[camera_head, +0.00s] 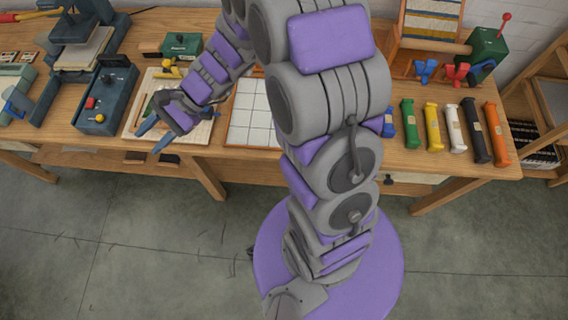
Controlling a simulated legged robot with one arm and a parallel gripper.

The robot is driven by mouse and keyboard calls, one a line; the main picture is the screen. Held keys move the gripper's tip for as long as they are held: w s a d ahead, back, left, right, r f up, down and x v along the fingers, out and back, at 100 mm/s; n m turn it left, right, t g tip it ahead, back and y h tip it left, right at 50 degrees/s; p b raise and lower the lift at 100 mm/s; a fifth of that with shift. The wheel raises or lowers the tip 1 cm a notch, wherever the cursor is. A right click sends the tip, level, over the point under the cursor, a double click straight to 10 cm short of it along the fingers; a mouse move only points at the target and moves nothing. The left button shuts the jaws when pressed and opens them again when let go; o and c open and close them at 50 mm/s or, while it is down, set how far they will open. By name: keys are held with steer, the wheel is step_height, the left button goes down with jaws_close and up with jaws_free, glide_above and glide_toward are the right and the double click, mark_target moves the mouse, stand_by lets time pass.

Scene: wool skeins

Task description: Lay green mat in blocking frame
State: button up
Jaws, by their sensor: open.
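My gripper (156,134) is at the end of my arm, left of centre, with its blue-tipped fingers apart and nothing seen between them. It is over the front edge of a pale board (195,130) that carries small tools. A wood-edged white grid panel (250,110), which may be the blocking frame, lies flat just right of my gripper. My arm hides its right part. I cannot make out a green mat for certain; it may be hidden behind my arm.
Dark machines (105,105) stand on the left of the wooden bench. A small green box (182,45) is behind my gripper. Several coloured rolls (455,128) lie in a row on the right, with a loom-like frame (430,25) behind them. The floor in front is clear.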

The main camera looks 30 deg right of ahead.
steer(key=s+d+r+n+g+h, duration=0.2)
steer(key=s+n+h, duration=0.15)
steer(key=s, duration=0.45)
steer(key=s+d+r+n+g+h, duration=0.1)
steer(key=s+d+r+n+h, duration=0.2)
steer(key=s, duration=0.4)
steer(key=s+d+r+n+t+h, duration=0.1)
steer(key=s+d+n+h, duration=0.4)
steer(key=s+d, duration=0.5)
steer(key=d+h, duration=0.1)
steer(key=d, duration=0.3)
steer(key=shift+s+d+n, duration=0.3)
steer(key=shift+n, duration=0.05)
